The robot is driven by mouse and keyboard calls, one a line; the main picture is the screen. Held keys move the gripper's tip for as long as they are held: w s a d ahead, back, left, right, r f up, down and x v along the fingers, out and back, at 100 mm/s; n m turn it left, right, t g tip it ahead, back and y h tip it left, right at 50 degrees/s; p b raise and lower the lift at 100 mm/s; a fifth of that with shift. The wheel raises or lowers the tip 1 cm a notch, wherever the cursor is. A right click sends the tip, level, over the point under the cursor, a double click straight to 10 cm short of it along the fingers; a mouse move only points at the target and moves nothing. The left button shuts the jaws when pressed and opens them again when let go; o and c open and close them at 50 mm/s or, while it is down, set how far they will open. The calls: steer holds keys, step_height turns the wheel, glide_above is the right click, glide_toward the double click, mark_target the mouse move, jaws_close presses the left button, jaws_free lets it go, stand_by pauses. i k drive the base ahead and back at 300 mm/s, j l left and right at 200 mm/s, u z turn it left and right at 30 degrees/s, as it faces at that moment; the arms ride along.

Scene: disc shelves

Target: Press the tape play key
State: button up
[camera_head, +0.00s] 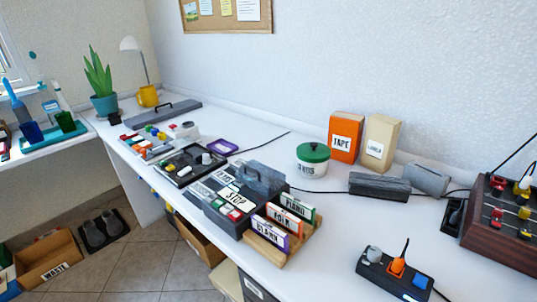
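A dark grey tape machine (212,213) sits on the white desk near the middle of the view. It has white labelled keys on its top. The stop key (236,200) reads STOP. Another white key (225,178) sits behind it with a label too small to read surely; it may be the play key. A small red key or mark shows near the labels. A grey raised block (262,177) stands at the machine's right rear. My gripper is not in view, so its state does not show.
A wooden rack (268,254) of cassettes labelled PIANO, FOLK and BLANK stands right in front of the machine. Another dark device (185,165) lies behind left. A switch box (395,275) and wooden-sided panel (495,222) are at right.

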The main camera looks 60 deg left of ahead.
mark_target(219, 203)
steer(key=u, duration=1.55)
